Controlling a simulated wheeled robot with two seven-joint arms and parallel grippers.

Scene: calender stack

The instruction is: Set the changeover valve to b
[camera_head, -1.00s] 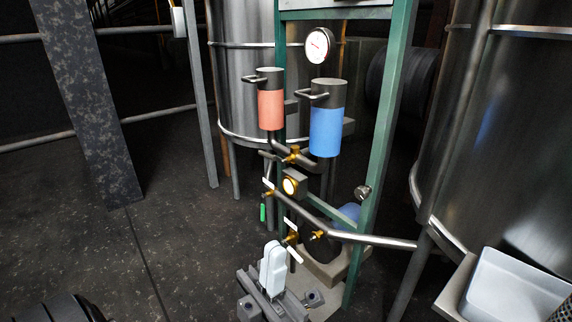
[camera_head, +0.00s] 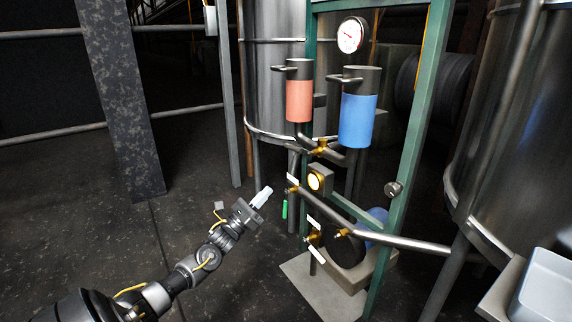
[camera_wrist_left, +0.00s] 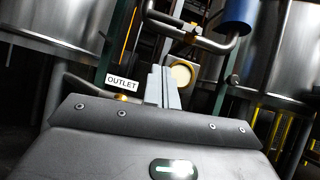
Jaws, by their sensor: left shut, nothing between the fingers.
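The likely changeover valve, a small brass body (camera_head: 320,148), sits on the dark pipe between the red-banded canister (camera_head: 299,100) and the blue-banded canister (camera_head: 357,120) in the head view. A dark lever seems to point left from it; its markings are too small to read. My left gripper (camera_head: 264,194) is shut and empty, lower and to the left of this valve, apart from the pipework. Its closed fingers also show in the left wrist view (camera_wrist_left: 163,85), in front of the rack. My right gripper is out of view.
An OUTLET label (camera_wrist_left: 122,82) stands by a lower brass valve. A lit round yellow indicator (camera_head: 314,181), a gauge (camera_head: 352,35) and a green post (camera_head: 408,150) crowd the rack. A slanted pipe (camera_head: 400,242) crosses low right. Open floor (camera_head: 200,150) lies left of the rack.

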